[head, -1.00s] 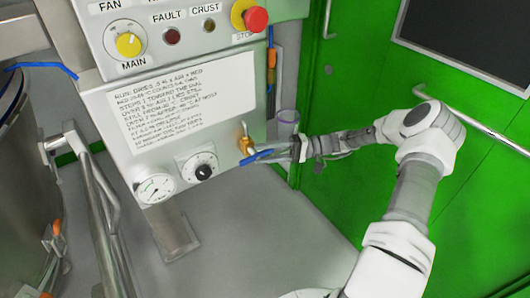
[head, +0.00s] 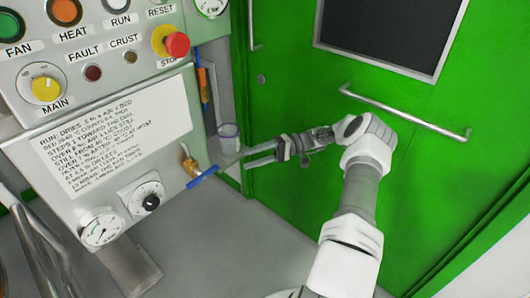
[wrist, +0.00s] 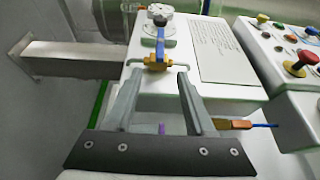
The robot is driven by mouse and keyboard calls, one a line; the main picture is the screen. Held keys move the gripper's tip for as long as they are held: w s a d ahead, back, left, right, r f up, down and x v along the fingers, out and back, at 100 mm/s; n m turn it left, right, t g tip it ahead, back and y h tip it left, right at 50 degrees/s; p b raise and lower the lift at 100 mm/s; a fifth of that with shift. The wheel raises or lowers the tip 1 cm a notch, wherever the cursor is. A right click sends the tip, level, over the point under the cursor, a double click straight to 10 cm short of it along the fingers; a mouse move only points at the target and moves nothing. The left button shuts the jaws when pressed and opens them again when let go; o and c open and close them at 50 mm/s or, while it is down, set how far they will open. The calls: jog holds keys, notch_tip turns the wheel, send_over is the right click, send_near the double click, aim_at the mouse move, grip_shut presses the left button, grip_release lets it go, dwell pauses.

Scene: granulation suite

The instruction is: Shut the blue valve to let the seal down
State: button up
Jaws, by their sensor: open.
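The blue valve has a brass body (head: 190,164) on the lower right of the grey panel and a blue lever (head: 204,177) slanting across in front of it. In the wrist view the blue lever (wrist: 160,43) stands upright in the picture above the brass body (wrist: 156,64), and seems to lie across the thin pipe there. My gripper (head: 246,158) is open and empty to the right of the lever, with a gap between them. In the wrist view the valve lies beyond and between my fingertips (wrist: 157,76). I cannot identify the seal.
A round gauge (head: 101,229) and a black-knobbed dial (head: 149,201) are left of the valve. A red stop button (head: 177,44) is above. A clear cup (head: 229,137) stands close to my gripper. A green door with a metal handle (head: 405,112) is behind my arm.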

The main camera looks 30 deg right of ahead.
jog(key=shift+s+d, duration=0.2)
jog(key=shift+d, duration=1.95)
